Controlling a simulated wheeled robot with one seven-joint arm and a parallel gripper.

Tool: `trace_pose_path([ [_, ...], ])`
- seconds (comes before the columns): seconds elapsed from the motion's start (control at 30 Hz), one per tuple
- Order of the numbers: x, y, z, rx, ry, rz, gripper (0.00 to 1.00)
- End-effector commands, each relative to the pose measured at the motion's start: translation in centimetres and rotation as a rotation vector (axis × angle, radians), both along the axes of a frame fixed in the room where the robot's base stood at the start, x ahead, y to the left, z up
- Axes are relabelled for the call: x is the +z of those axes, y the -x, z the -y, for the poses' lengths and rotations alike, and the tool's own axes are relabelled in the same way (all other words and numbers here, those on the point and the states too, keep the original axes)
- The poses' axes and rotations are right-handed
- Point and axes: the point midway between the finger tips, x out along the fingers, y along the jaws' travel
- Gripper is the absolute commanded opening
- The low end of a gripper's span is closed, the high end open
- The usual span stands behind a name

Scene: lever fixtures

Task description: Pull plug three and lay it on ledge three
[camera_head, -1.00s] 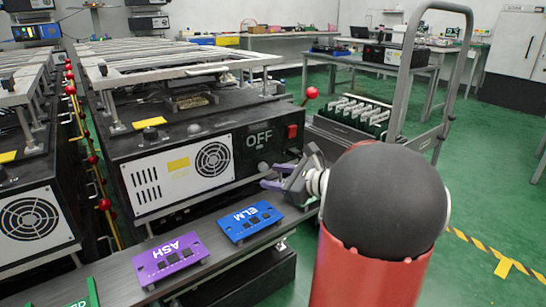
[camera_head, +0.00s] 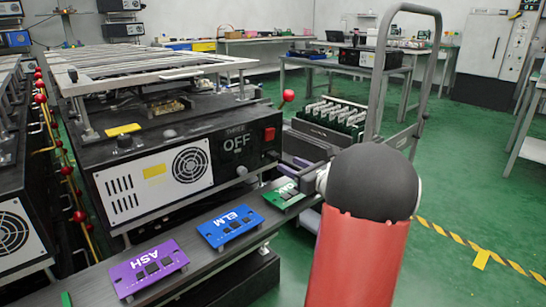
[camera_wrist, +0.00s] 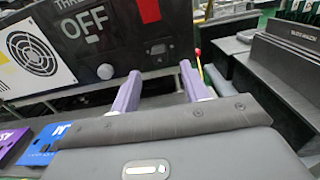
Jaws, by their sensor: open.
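The machine marked THREE and OFF (camera_head: 235,142) stands in front of me; the same panel fills the upper left of the wrist view (camera_wrist: 75,30). A small dark block (camera_wrist: 158,48) low on its panel, below the red switch, may be plug three; I cannot tell for sure. The ledge (camera_head: 95,262) runs along the machine's front. My gripper (camera_head: 288,166) is by the panel's right end, above the ledge. In the wrist view its two purple fingers (camera_wrist: 163,88) are spread apart with nothing between their tips, pointing toward the panel's lower right.
On the ledge lie a purple ASH card (camera_head: 148,269), a blue ELM card (camera_head: 230,226) and a green card (camera_head: 284,194) partly beside my gripper. A grey knob (camera_head: 241,171) and a red switch (camera_head: 270,134) sit on the panel. A cart (camera_head: 327,130) with a tall handle stands to the right.

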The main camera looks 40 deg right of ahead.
Motion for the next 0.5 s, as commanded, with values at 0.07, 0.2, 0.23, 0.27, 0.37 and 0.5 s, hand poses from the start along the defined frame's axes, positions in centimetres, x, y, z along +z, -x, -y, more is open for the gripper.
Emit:
trace_pose_path([
  [0.07, 0.1, -1.2, -0.2, 0.003, 0.0, 0.001, 0.45],
  [0.2, 0.1, -3.3, -0.4, 0.003, 0.0, 0.001, 0.45],
  [0.23, 0.0, -3.8, -0.4, 0.003, 0.0, 0.001, 0.45],
  [0.27, 0.0, -4.2, -0.4, 0.003, 0.0, 0.0, 0.45],
  [0.37, 0.0, -5.4, -0.6, 0.003, 0.001, 0.0, 0.45],
  [0.5, 0.0, -6.6, -0.6, 0.002, 0.0, 0.001, 0.45],
])
